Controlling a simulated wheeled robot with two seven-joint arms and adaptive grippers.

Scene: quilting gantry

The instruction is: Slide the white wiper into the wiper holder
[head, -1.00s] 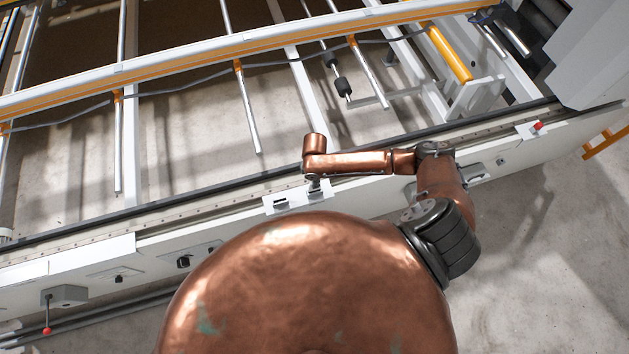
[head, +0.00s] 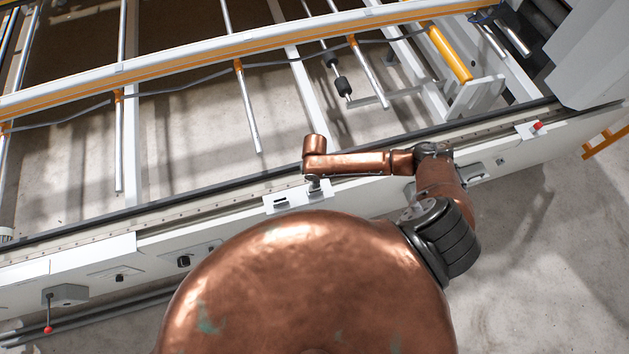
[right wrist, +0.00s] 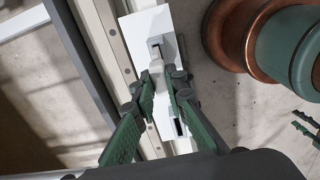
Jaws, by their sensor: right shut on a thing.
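The wiper holder (head: 290,202) is a white plate with dark slots on the machine's front rail. It also shows in the right wrist view (right wrist: 140,17), with one slot above my fingers and another below. My right gripper (right wrist: 160,82) is shut on the small off-white wiper (right wrist: 157,70), over the middle of the plate. The fingers hide part of the wiper, and I cannot tell whether it is in a slot. In the head view my right gripper (head: 316,187) is small, at the plate's upper edge. Green fingers of my left gripper (right wrist: 302,126) appear apart at the right wrist view's edge.
The long rail (head: 210,210) runs along the machine's front edge. A red-tipped lever (head: 48,312) is at lower left and a red button (head: 538,126) at right. Metal rods (head: 248,110) and a yellow beam (head: 200,60) lie beyond. Open floor (head: 545,230) is at right.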

